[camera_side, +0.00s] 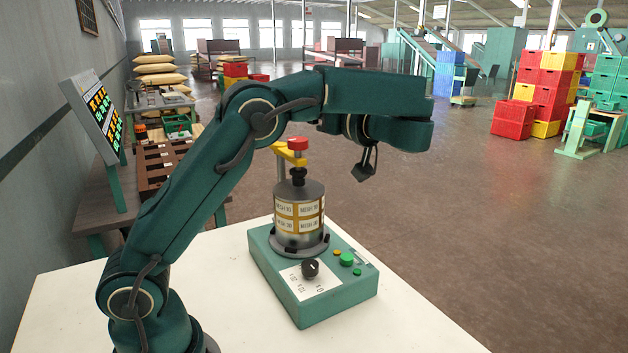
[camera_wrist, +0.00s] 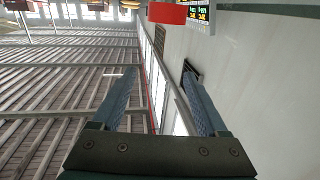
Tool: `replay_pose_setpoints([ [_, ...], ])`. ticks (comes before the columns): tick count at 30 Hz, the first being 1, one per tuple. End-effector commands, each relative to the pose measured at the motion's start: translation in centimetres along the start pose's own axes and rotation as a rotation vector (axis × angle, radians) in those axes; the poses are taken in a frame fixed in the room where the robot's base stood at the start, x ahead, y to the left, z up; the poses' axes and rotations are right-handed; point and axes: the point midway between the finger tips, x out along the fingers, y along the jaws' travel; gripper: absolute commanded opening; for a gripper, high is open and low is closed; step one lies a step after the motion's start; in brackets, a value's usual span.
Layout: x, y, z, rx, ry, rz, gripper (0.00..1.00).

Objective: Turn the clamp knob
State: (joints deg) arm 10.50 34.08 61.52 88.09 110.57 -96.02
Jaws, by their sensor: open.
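A sieve drum (camera_side: 299,215) with "MESH" labels stands upright on a green base box (camera_side: 315,290). A dark knob (camera_side: 298,175) sits on the drum's lid, below a yellow clamp arm (camera_side: 291,158). A red knob or block (camera_side: 298,144) tops the clamp. Which of these is the clamp knob is not marked. My gripper (camera_side: 365,172) hangs in the air to the right of the clamp, apart from it. In the wrist view my gripper (camera_wrist: 158,70) has its two fingers spread with nothing between them. A red piece (camera_wrist: 167,13) shows at the top there; I cannot tell what it is.
The base has a black dial (camera_side: 310,267) and a green button (camera_side: 347,258). The white table (camera_side: 215,300) is clear around it. A screen (camera_side: 95,112) stands at the left wall, beside a brown compartment tray (camera_side: 160,165). Stacked crates (camera_side: 550,85) stand far off.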

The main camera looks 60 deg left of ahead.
Motion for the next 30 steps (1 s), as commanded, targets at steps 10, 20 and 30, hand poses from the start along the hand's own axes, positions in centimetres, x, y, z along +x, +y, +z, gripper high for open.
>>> replay_pose_setpoints([
  [10,0.1,-0.1,6.9,0.006,-0.001,-0.001,0.77],
  [20,3.7,-0.1,7.1,0.001,-0.002,-0.005,0.77],
  [30,5.2,-0.1,7.1,0.001,-0.003,0.000,0.77],
])
